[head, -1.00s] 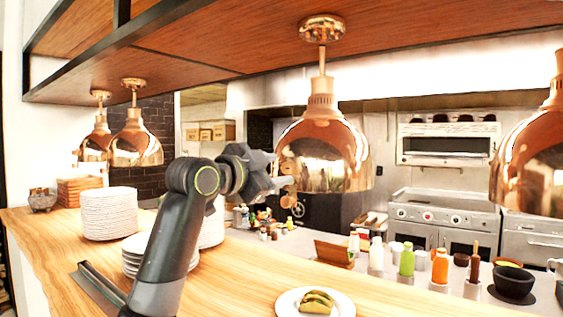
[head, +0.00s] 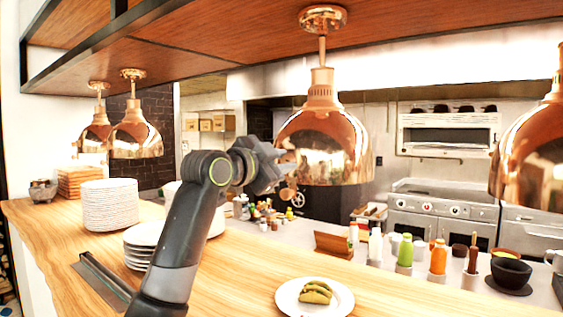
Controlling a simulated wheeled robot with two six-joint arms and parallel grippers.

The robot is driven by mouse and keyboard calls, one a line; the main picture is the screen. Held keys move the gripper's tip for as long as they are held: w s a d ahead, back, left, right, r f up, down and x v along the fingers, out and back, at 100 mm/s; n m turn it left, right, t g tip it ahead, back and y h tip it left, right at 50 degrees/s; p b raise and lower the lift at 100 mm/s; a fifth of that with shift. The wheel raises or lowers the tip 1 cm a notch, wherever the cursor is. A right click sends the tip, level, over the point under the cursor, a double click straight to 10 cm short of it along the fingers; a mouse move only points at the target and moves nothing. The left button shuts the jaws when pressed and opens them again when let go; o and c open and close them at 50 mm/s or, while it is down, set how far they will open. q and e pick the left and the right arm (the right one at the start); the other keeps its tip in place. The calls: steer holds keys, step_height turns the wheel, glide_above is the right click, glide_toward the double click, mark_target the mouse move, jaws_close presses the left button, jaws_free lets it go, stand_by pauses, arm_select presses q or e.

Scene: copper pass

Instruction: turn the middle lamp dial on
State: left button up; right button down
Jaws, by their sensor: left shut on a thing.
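The middle lamp (head: 335,140) is a shiny copper dome that hangs from the wooden shelf above the counter. Its dial (head: 288,191) is a small copper knob at the dome's lower left side, mostly hidden by my gripper. My left gripper (head: 284,171) comes in from the left, at the dome's left edge, and is shut on the dial. The fingertips are small and dark, and the exact dial angle cannot be made out. My right gripper is not in view.
Another copper lamp (head: 535,150) hangs at the right edge, and two more hang at the far left. Plate stacks (head: 110,205) stand on the wooden counter (head: 235,270). A plate with tacos (head: 316,293) sits in front. Bottles stand behind the counter.

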arm_select(q)
steer(key=shift+n, duration=0.4)
steer(key=n+p, duration=0.1)
steer(key=n, duration=0.2)
steer(key=shift+r+p, duration=0.1)
steer(key=shift+p, duration=0.3)
steer(key=n+p, duration=0.2)
steer(key=n, duration=0.3)
steer(key=shift+p, duration=0.35)
steer(key=n+p, duration=0.4)
steer(key=n, duration=0.2)
steer(key=shift+n+t+p, duration=0.3)
steer(key=shift+n+p, duration=1.05)
steer(key=shift+n, duration=0.45)
steer(key=o, duration=1)
